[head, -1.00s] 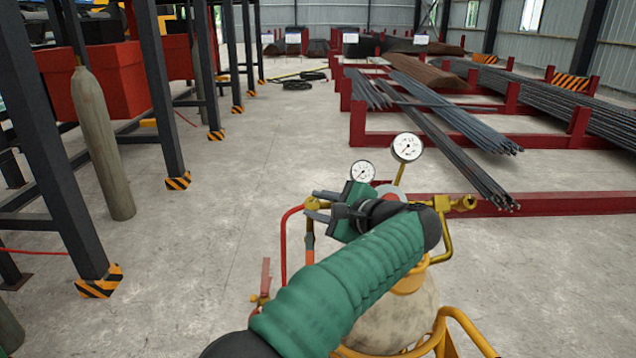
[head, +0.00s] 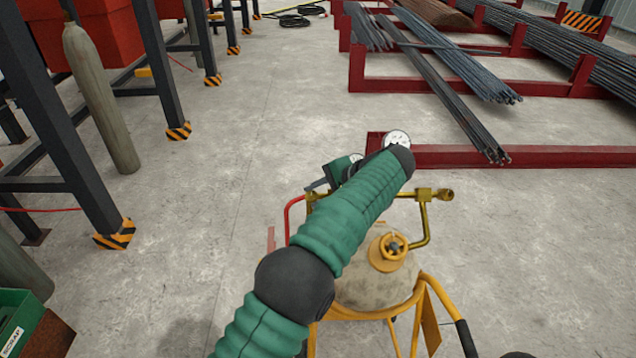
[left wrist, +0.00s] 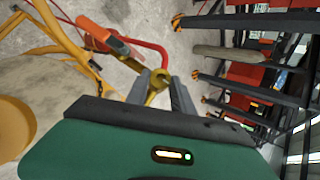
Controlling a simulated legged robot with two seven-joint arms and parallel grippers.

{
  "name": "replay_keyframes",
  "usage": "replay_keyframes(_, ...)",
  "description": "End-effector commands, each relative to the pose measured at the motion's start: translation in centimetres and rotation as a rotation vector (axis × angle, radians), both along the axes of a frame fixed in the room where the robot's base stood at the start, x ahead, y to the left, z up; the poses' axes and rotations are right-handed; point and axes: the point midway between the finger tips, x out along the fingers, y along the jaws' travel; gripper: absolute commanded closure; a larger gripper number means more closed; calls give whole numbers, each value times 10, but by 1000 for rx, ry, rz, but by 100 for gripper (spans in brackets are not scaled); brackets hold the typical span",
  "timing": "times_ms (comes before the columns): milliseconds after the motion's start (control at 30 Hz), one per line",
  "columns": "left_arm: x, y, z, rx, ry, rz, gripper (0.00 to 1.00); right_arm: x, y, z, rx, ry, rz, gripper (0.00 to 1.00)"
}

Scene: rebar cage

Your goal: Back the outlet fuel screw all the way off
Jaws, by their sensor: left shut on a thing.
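In the left wrist view, my left gripper (left wrist: 159,78) has its two dark fingers shut on a brass fitting, which I take to be the outlet fuel screw (left wrist: 157,86). A red hose bends close by it. In the head view, my left gripper (head: 317,187) is at the left end of the brass pipework (head: 405,194), largely hidden behind my green-sleeved arm. One gauge (head: 397,138) shows partly above my wrist. My right gripper is not in view.
A yellow tubular frame (head: 440,290) surrounds the tank. The red hose (head: 288,212) drops on its left, near an orange-handled fitting (left wrist: 103,34). A red rack beam (head: 480,156) lies behind. Bare concrete floor is left of the tank; a green scrap bin (head: 18,315) stands bottom left.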

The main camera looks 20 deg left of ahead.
Motion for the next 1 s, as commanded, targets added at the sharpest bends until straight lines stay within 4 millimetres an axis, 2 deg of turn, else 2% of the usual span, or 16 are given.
replay_keyframes(33, -1, -1, 0, -13, 3, 10, 100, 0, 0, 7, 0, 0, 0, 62)
replay_keyframes(200, -1, 0, -2, -41, -4, 35, 100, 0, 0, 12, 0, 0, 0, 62)
replay_keyframes(667, -1, -1, -5, -51, -5, 43, 100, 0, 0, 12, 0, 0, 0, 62)
replay_keyframes(700, -1, -1, -5, -51, -5, 43, 68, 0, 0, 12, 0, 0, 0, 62)
replay_keyframes(833, -1, 0, -4, -50, -7, 42, 51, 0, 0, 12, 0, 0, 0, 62)
replay_keyframes(1000, -1, 0, -2, -49, -9, 42, 50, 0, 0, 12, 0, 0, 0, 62)
